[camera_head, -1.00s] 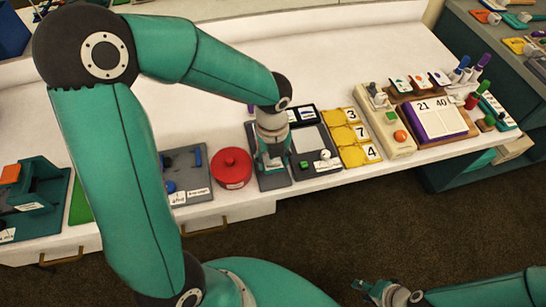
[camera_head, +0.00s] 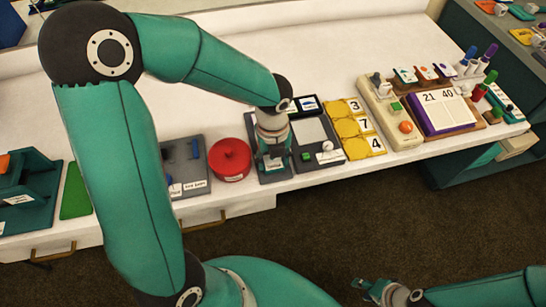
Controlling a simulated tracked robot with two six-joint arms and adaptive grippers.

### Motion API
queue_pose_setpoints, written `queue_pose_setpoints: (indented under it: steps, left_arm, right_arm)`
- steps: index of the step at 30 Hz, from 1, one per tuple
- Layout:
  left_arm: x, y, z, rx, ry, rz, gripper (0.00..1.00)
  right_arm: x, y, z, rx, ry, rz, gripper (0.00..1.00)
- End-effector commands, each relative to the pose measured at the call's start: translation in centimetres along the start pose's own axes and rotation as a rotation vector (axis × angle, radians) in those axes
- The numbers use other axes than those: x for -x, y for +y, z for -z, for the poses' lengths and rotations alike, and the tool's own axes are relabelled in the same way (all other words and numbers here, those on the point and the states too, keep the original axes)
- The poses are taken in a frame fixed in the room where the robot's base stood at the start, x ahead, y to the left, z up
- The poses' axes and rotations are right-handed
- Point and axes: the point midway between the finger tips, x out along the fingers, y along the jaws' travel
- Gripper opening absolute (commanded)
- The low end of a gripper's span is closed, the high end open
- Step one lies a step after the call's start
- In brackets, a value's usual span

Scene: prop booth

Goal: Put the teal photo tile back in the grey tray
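My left gripper (camera_head: 272,160) points down over a narrow dark grey tray (camera_head: 275,178), just right of the red round pot. Its fingers are small and partly merge with the tray, so I cannot tell whether they are apart or hold anything. I cannot make out the teal photo tile; the gripper hides part of the tray. My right gripper (camera_head: 374,291) is low at the bottom of the view, away from the table, with its finger spacing unclear.
A red pot (camera_head: 229,160) stands left of the gripper. On the right are a dark board with a pale panel (camera_head: 309,131), yellow number tiles (camera_head: 354,126), a beige button box (camera_head: 396,120) and a number flip-book (camera_head: 443,110). The table behind is clear.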

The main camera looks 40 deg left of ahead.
Motion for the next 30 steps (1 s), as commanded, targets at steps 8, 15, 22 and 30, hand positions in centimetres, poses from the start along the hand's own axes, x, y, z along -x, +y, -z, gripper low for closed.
queue_pose_setpoints:
  steps: [8, 15, 22, 30]
  left_arm:
    - [0.0, 0.0, 0.0, 0.000, 0.000, 0.000, 0.80]
    - [0.0, 0.0, 0.0, 0.000, 0.000, 0.000, 0.80]
    - [0.2, 0.0, 0.0, 0.001, 0.000, 0.001, 0.80]
    - [3.2, 0.0, 0.0, 0.002, -0.001, 0.002, 0.80]
  right_arm:
    - [0.0, 0.0, 0.0, 0.000, 0.000, 0.000, 0.40]
    - [0.0, 0.0, 0.0, 0.000, 0.000, 0.000, 0.40]
    - [0.2, -0.1, 0.0, 0.000, 0.000, 0.000, 0.40]
    - [2.6, -0.9, 0.0, 0.000, 0.000, 0.000, 0.40]
